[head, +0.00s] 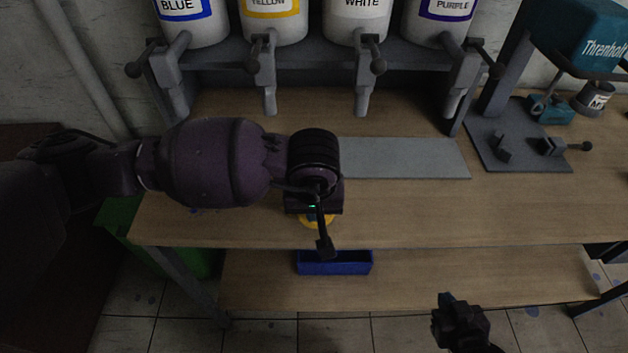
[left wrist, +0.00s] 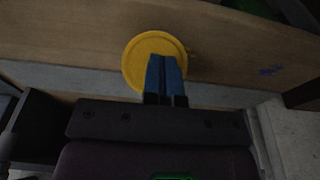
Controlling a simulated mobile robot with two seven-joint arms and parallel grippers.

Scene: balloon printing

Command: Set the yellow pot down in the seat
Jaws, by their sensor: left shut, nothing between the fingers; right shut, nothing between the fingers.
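The yellow pot shows in the left wrist view as a round yellow disc with a raised rim (left wrist: 152,45), on the wooden bench. In the head view only a yellow edge (head: 318,221) shows below my left wrist, near the bench's front edge. My left gripper (left wrist: 165,62) has its blue fingers together, overlapping the disc in the picture. Whether they touch it I cannot tell. In the head view my left arm hides most of the pot. My right gripper (head: 455,312) is shut and empty, low in front of the bench. I cannot clearly make out the seat.
A grey plate (head: 405,158) lies on the bench under a rack of labelled tanks with taps (head: 365,70). A teal machine (head: 580,35) with a grey base stands at right. A blue tray (head: 335,263) sits on the lower shelf. The bench's front right (head: 500,215) is clear.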

